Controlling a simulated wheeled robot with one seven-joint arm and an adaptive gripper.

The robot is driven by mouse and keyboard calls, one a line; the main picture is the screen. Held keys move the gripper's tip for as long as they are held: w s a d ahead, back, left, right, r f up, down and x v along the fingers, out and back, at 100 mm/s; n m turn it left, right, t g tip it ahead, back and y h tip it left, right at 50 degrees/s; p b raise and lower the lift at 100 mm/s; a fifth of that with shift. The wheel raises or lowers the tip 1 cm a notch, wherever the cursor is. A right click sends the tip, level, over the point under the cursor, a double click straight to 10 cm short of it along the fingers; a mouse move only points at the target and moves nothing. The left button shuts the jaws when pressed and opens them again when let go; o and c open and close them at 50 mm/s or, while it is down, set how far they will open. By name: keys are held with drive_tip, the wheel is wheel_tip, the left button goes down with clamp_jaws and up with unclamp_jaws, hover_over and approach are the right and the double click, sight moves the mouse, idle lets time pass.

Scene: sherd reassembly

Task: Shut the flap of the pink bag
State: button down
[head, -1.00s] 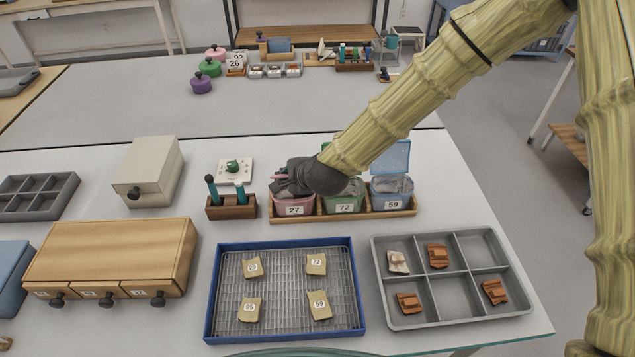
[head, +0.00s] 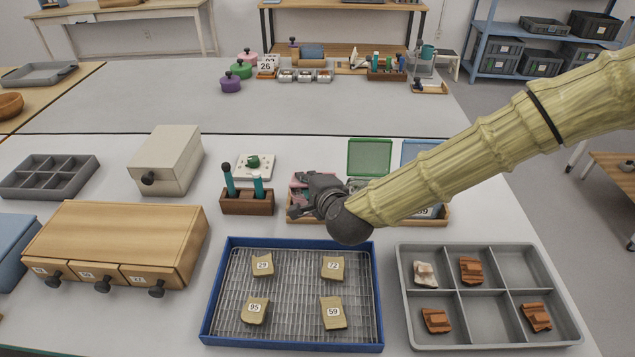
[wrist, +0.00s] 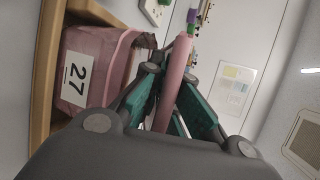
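The pink bag (wrist: 88,70), labelled 27, stands at the left end of a wooden tray and fills the left of the wrist view. Its flap (wrist: 176,75) is up, seen nearly edge-on as a pink strip. In the head view a bit of pink (head: 298,183) shows behind my gripper, and the bag's front is mostly hidden. My gripper (head: 300,197) is at the bag. In the wrist view its two teal fingers (wrist: 172,78) lean inward on either side of the flap. I cannot tell whether they touch it.
The green bag's raised flap (head: 370,157) and the blue bag's raised flap (head: 418,150) stand to the right. A wooden holder (head: 247,203) with teal-handled tools is close on the left. A blue wire tray (head: 290,345) and a grey compartment tray (head: 492,295) lie in front.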

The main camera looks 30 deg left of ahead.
drive_tip(key=c, duration=2.2)
unclamp_jaws()
drive_tip(key=o, duration=0.5)
drive_tip(key=shift+s+d, duration=0.15)
drive_tip(key=shift+v, duration=3.9)
drive_tip(key=shift+r, duration=0.1)
drive_tip(key=p+v, duration=0.1)
drive_tip(key=v, duration=0.4)
drive_tip(key=p+v, duration=0.2)
drive_tip(key=v, duration=0.3)
drive_tip(key=shift+d+f, duration=0.1)
drive_tip(key=shift+f, duration=0.1)
drive_tip(key=shift+p, duration=0.3)
